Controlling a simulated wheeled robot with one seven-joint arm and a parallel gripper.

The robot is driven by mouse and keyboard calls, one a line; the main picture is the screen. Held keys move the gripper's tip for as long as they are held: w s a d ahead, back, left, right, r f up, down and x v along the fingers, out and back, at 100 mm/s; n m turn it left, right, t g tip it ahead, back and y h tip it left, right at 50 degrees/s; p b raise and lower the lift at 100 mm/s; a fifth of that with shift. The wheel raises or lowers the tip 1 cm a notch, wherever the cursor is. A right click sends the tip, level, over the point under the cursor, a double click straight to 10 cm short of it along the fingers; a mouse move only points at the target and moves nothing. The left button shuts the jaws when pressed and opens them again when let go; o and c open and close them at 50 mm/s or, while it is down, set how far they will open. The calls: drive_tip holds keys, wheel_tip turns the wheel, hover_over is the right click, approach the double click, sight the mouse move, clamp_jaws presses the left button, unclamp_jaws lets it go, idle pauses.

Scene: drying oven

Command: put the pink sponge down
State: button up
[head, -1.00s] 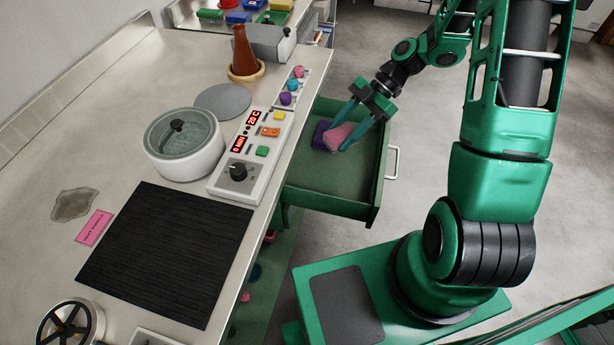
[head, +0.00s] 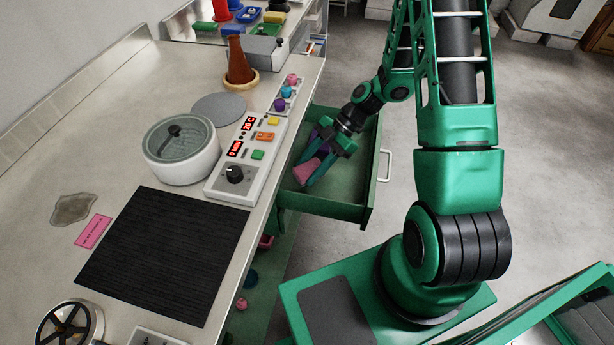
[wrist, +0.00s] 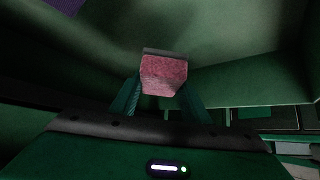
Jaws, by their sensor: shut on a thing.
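The pink sponge (head: 308,171) is between the fingers of my gripper (head: 315,169), inside the open green drawer (head: 345,207) under the counter. In the wrist view the sponge (wrist: 164,75) sits between the two green fingertips (wrist: 160,95), over the green drawer floor. My gripper is shut on it. I cannot tell whether the sponge touches the drawer floor. A purple thing (head: 325,131) is in the drawer behind my gripper, partly hidden; a purple corner (wrist: 62,4) shows at the top left of the wrist view.
Grey floor lies to the right.

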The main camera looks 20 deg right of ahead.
drive_tip(key=shift+f, duration=1.9)
drive_tip(key=shift+f, duration=0.3)
